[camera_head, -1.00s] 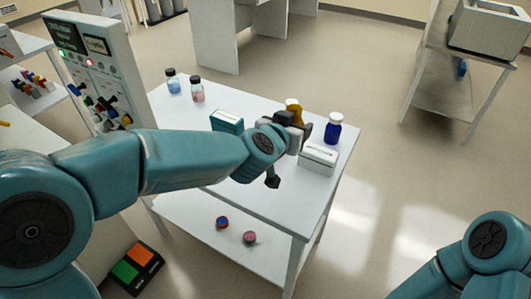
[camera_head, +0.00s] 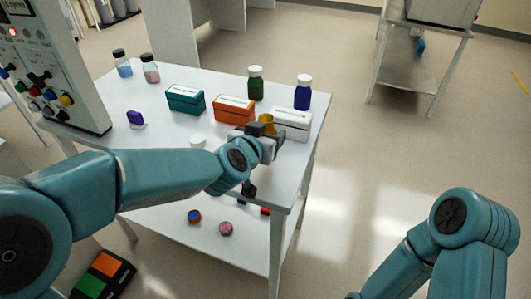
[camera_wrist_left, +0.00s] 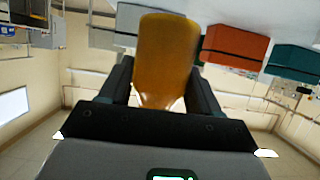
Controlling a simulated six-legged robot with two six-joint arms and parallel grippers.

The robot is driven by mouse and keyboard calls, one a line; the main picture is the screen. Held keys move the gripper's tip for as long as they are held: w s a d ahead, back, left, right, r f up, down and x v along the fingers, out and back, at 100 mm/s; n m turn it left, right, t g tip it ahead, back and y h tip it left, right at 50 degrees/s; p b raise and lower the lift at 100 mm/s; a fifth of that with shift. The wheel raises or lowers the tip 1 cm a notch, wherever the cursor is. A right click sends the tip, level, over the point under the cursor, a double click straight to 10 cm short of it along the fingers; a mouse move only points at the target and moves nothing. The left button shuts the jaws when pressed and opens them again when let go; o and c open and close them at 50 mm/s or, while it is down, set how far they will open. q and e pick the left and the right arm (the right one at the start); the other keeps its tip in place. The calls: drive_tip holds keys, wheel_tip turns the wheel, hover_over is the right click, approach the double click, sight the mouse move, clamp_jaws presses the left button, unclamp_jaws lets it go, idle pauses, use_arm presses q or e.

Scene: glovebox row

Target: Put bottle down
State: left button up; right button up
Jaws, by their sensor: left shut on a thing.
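My left gripper (camera_head: 266,146) is shut on an amber bottle (camera_head: 266,121), near the front right part of the white table (camera_head: 160,165). The amber bottle (camera_wrist_left: 166,55) fills the middle of the left wrist view, with a dark finger on each side. In the head view only its upper part shows above the gripper. I cannot tell whether its base touches the table. My right arm shows at the lower right of the head view, but its gripper does not.
Behind the gripper stand an orange box (camera_head: 234,110), a white box (camera_head: 291,124), a green bottle (camera_head: 255,86) and a blue bottle (camera_head: 303,94). A teal box (camera_head: 186,99), two capped bottles and a purple item (camera_head: 135,119) are farther left. A white-capped item (camera_head: 198,142) is partly hidden by my arm.

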use_arm(q)
drive_tip(key=shift+f+b, duration=0.55)
drive_tip(key=shift+f, duration=1.15)
use_arm(e)
drive_tip(key=shift+f, duration=0.95)
use_arm(q)
drive_tip(key=shift+f, duration=0.2)
drive_tip(key=o, duration=1.1)
use_arm(e)
drive_tip(key=shift+f, duration=0.1)
use_arm(q)
drive_tip(key=shift+r, duration=0.25)
drive_tip(key=p+v, duration=0.2)
drive_tip(key=v, duration=1)
use_arm(e)
wheel_tip(320, 180, up, 2)
drive_tip(key=shift+r, duration=0.15)
